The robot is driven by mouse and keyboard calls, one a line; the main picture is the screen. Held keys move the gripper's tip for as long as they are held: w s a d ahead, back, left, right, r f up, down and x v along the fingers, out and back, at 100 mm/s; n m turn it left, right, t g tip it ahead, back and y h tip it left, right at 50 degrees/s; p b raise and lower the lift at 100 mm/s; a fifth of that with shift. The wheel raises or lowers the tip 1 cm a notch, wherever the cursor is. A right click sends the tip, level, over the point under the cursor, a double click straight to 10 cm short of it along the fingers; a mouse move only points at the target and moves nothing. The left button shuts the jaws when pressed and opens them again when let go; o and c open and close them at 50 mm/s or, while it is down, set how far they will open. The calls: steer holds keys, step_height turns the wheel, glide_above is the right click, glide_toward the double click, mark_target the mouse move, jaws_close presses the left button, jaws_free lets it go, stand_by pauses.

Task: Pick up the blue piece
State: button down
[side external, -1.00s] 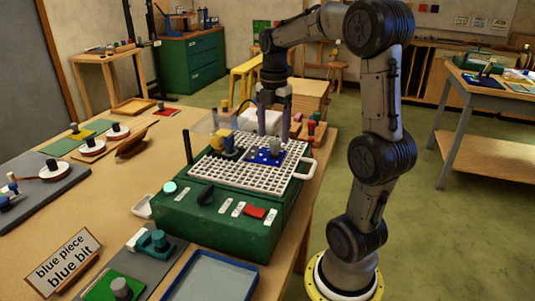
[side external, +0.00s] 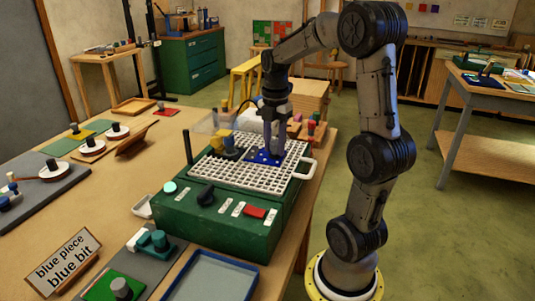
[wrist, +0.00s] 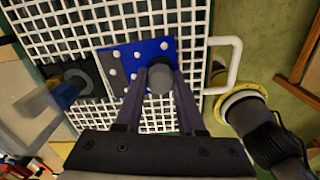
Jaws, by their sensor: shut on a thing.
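The blue piece (side external: 262,157) is a flat blue plate with pale dots, lying on the white grid (side external: 262,182) of the green box. In the wrist view the blue piece (wrist: 115,62) carries a round grey knob (wrist: 160,79) near its right side. My gripper (side external: 273,148) points down over the plate and is shut on that knob. In the wrist view its fingertips (wrist: 160,73) stand on either side of the knob. The plate appears to rest on the grid; I see no clear gap under it. The side view hides the knob behind the fingers.
A white loop handle (side external: 306,168) sticks out at the right. A card (side external: 66,261) reads "blue piece, blue bit". The grid's front part is bare.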

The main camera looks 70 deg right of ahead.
steer(key=shift+r, duration=0.1)
steer(key=shift+r, duration=0.5)
step_height(320, 180, up, 2)
steer(key=shift+r, duration=0.2)
steer(key=s+a+r, duration=0.9)
steer(key=s, duration=0.1)
steer(key=shift+s+a+r, duration=0.2)
steer(key=shift+s, duration=0.05)
steer(key=c, duration=1)
jaws_free()
jaws_close()
